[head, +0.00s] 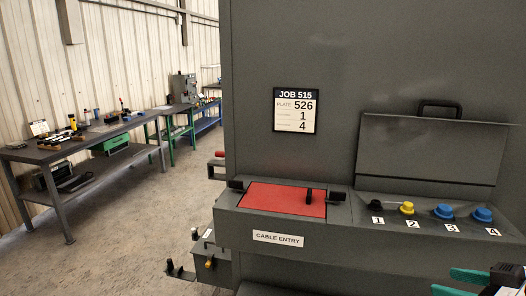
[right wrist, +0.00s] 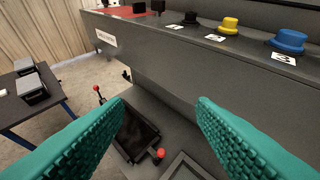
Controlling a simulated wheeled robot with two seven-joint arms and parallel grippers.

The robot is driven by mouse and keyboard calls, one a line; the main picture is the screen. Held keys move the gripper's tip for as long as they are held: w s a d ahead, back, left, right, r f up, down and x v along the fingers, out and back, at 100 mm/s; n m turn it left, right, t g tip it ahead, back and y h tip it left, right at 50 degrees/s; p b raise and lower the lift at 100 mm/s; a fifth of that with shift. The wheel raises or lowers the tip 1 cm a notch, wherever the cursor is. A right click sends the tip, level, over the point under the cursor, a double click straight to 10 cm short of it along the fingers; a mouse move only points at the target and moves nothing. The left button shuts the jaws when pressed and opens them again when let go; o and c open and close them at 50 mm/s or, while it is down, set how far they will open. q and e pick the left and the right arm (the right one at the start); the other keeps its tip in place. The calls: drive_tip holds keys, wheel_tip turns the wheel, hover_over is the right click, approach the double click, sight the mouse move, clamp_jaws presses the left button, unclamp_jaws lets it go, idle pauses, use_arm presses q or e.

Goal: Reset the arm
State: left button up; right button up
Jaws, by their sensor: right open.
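My right gripper (head: 475,284) shows at the lower right corner of the head view, with teal fingers in front of the grey enclosure (head: 265,55). In the right wrist view its two teal fingers (right wrist: 160,115) are spread wide apart with nothing between them. They point toward the front face of the enclosure's shelf, below the row of plugs. My left gripper is in neither view.
On the enclosure ledge sit a red plate (head: 280,199) above a "CABLE ENTRY" label, and black, yellow (head: 407,208) and blue (head: 443,211) plugs numbered 1 to 4. A lid (head: 430,150) stands open behind them.

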drive_tip(key=s+a+f+n+g+h, duration=0.1)
drive_tip(key=s+a+f, duration=0.1)
drive_tip(key=a+f, duration=0.6)
drive_tip(key=s+a+f+g, duration=0.15)
drive_tip(key=a+f, duration=0.35)
drive_tip(key=f, duration=0.6)
drive_tip(key=s+d+f+m+g+h, duration=0.1)
drive_tip(key=s+f+m+g+h, duration=0.35)
drive_tip(key=s+f, duration=0.75)
drive_tip(key=s+f+g+b, duration=0.2)
drive_tip(key=s+f, duration=0.1)
drive_tip(key=f, duration=2.3)
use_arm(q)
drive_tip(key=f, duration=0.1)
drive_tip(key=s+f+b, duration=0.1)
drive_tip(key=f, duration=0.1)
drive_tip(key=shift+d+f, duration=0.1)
use_arm(e)
drive_tip(key=s+d+f, duration=0.3)
drive_tip(key=s+f, duration=1.3)
drive_tip(key=f, duration=0.1)
drive_tip(key=shift+s+f+g, duration=0.3)
drive_tip(key=shift+g, duration=0.1)
